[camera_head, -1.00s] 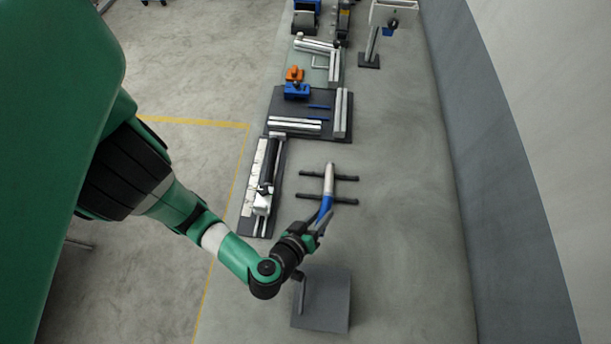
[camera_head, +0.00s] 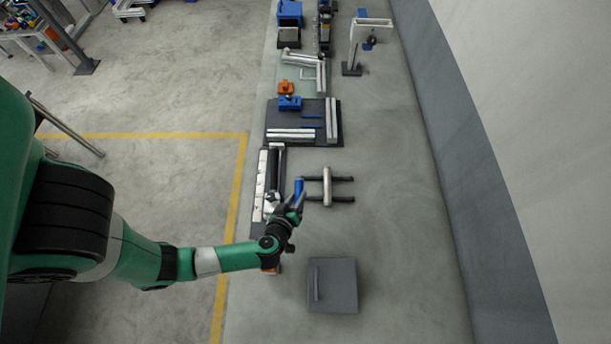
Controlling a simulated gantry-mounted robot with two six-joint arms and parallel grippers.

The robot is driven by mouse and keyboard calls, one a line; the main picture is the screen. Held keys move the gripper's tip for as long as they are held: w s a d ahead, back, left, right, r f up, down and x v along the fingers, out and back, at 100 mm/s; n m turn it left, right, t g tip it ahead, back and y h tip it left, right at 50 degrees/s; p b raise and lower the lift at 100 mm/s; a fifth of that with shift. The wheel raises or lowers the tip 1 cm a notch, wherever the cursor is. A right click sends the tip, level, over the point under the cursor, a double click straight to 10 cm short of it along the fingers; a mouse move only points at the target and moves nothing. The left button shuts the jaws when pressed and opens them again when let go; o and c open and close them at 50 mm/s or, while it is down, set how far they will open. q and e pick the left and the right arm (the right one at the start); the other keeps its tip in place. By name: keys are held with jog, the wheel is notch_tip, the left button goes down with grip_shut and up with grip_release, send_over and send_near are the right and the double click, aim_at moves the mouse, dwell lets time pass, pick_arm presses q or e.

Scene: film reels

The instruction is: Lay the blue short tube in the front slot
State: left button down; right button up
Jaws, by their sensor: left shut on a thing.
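My left gripper (camera_head: 291,208) is shut on the blue short tube (camera_head: 299,187), which stands up out of the fingers and is seen partly end-on. The fingers are small and partly hidden by the wrist. A dark rack of two parallel bars (camera_head: 343,199) lies just right of the gripper, with a silver tube (camera_head: 327,184) across it. The blue tube looks apart from that silver tube, near the left ends of the bars. I cannot tell which place is the front slot. My right gripper is not in view.
A dark tray with a black cylinder (camera_head: 273,170) lies left of the gripper. A grey block (camera_head: 343,285) stands below right. A dark board (camera_head: 285,115) with silver bars lies farther back. Bare floor is free at the right.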

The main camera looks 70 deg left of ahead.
pick_arm(q)
jog(key=b+x, duration=0.1)
jog(key=x, duration=0.2)
jog(key=f+b+x, duration=0.1)
jog(key=x, duration=0.2)
jog(key=b+x, duration=0.1)
jog(key=x, duration=0.2)
jog(key=shift+s+d+f+b, duration=0.2)
jog(key=shift+f+b, duration=0.1)
jog(key=shift+b, duration=0.1)
jog(key=shift+w+a+f, duration=0.15)
jog(key=shift+w+a, duration=0.1)
jog(key=f+b, duration=0.3)
jog(key=f, duration=0.1)
jog(key=shift+w+a+f+b, duration=0.15)
jog(key=shift+w+a+b, duration=0.15)
jog(key=shift+b, duration=0.1)
jog(key=shift+s+r, duration=0.1)
jog(key=shift+r, duration=0.1)
jog(key=shift+f, duration=0.15)
jog(key=c, duration=0.5)
grip_release()
jog(key=shift+c, duration=0.2)
